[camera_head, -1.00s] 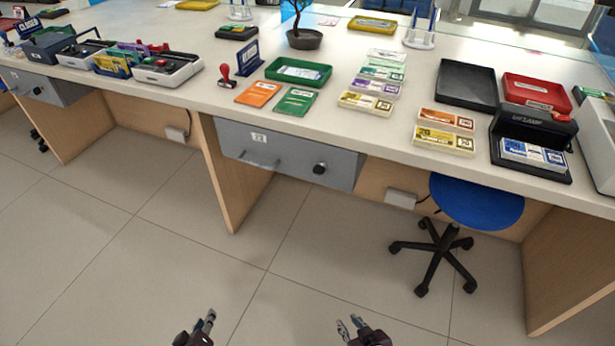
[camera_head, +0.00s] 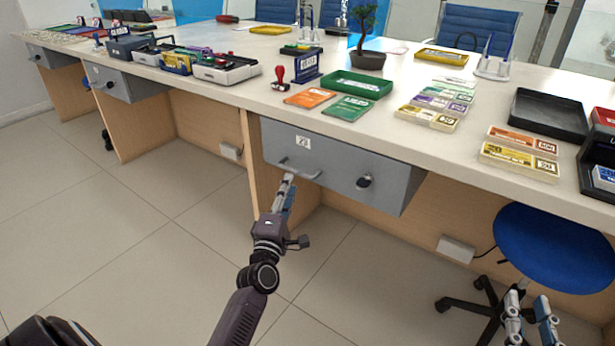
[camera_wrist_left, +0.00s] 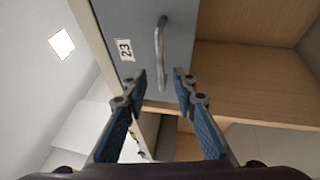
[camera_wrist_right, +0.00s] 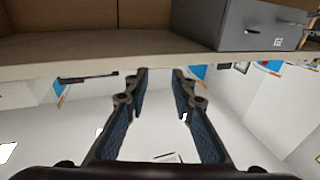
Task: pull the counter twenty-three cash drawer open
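The grey cash drawer (camera_head: 335,165) under the counter carries a label reading 23 (camera_wrist_left: 125,48), a bar handle (camera_head: 300,169) on its left part and a black lock knob (camera_head: 364,181). The drawer front looks flush under the counter. My left gripper (camera_head: 289,180) is just below and in front of the handle. In the left wrist view it is open (camera_wrist_left: 158,76), with the handle (camera_wrist_left: 160,45) ahead, lying between the lines of the two fingers and apart from them. My right gripper (camera_head: 528,296) is open and empty near the blue stool, low at the right.
Trays, card packs and a red stamp (camera_head: 280,78) sit on the counter top (camera_head: 400,135) above. A blue stool (camera_head: 550,245) stands right of the drawer. A wooden panel (camera_head: 252,150) supports the counter on the left. The floor in front is clear.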

